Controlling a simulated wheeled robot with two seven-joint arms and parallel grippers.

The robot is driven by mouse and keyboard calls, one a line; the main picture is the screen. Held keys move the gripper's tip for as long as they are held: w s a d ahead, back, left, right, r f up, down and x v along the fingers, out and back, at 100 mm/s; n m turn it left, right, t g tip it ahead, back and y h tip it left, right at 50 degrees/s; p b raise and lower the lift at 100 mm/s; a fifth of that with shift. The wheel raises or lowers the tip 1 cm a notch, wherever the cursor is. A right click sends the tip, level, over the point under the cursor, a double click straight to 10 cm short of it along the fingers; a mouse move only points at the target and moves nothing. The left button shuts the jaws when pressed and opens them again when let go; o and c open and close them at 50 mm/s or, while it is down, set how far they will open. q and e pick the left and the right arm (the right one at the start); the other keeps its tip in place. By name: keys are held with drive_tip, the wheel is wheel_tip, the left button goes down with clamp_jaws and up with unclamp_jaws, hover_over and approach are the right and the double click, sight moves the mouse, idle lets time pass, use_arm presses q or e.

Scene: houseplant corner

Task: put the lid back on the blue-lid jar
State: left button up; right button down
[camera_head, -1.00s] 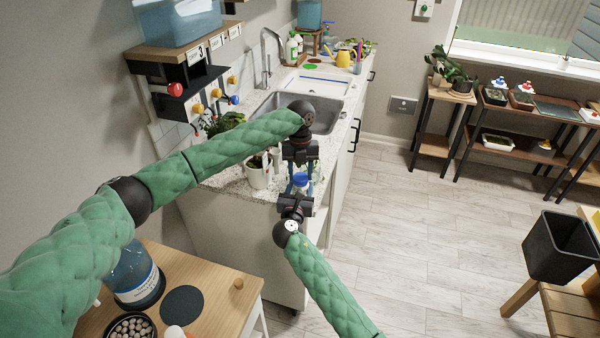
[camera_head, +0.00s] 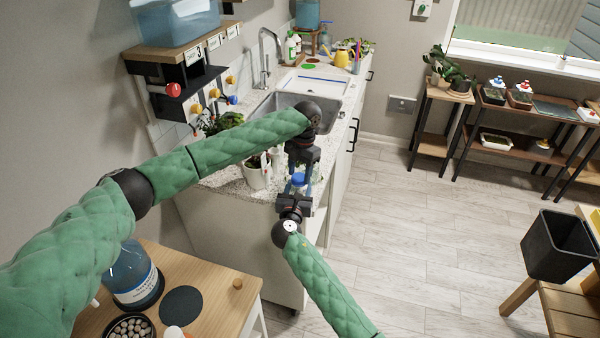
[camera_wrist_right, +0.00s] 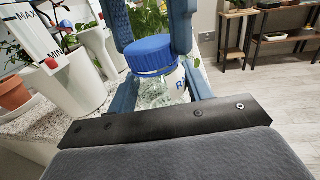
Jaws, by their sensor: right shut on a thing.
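The clear glass jar (camera_wrist_right: 155,92) stands upright between the blue fingers of my right gripper (camera_wrist_right: 160,98), which is shut on it. The ribbed blue lid (camera_wrist_right: 151,56) is at the jar's mouth, roughly level; whether it is fully seated cannot be told. It also shows in the head view (camera_head: 298,179). My left gripper (camera_head: 300,176) points down from above. Its two fingers straddle the lid in the right wrist view; whether they press on it is unclear. My right gripper (camera_head: 297,190) comes from below in the head view. The jar is largely hidden there.
White pots and a beaker (camera_head: 257,171) stand left of the grippers on the speckled counter (camera_head: 232,185). The sink (camera_head: 290,100) is behind. A wooden table (camera_head: 215,285) with a big blue bottle (camera_head: 132,275) is at the near left.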

use_arm(q)
drive_tip(key=shift+o, duration=1.2)
drive_tip(key=shift+s, duration=0.1)
drive_tip(key=shift+r, duration=0.15)
drive_tip(key=shift+r, duration=2.1)
drive_tip(key=shift+c, duration=0.4)
